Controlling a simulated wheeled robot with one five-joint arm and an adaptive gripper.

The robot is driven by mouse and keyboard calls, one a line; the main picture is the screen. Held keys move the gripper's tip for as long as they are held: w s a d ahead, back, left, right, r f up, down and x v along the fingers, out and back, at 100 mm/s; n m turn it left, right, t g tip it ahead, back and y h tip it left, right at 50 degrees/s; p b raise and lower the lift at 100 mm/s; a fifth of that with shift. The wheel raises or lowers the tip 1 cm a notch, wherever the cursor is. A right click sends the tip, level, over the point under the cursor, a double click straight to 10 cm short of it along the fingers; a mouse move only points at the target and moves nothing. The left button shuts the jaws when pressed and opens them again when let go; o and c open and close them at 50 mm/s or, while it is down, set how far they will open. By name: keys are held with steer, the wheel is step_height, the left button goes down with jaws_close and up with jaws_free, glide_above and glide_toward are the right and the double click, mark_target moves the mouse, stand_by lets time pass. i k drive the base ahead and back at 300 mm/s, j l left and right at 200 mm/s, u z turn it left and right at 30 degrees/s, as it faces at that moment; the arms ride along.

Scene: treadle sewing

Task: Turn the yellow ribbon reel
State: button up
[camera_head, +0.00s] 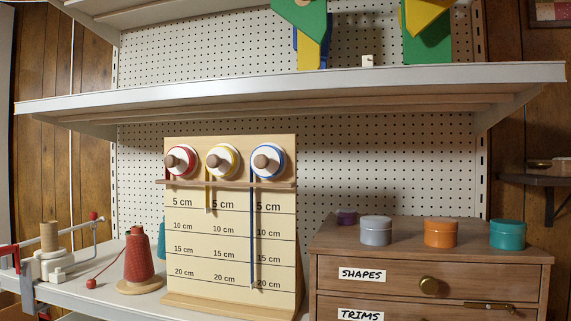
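The yellow ribbon reel (229,155) is the middle of three reels at the top of an upright cream measuring board (195,257). It has a white face, a yellow rim and a wooden knob (213,161). Its narrow yellow ribbon (207,198) hangs past a wooden rail and ends near the 5 cm mark. The red reel (188,153) is to its left and the blue reel (276,153) to its right. The blue ribbon (252,235) hangs down to about the 20 cm mark. The red ribbon's end is hard to make out. My gripper is not in view.
A grey shelf (300,88) overhangs the board. A red thread cone (138,257) stands left of it, near a white-based spool device (52,262). A wooden drawer cabinet (405,274) on the right bears several round tins. The space before the reels looks clear.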

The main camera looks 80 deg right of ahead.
mark_target(222, 162)
steer(key=z, duration=2.05)
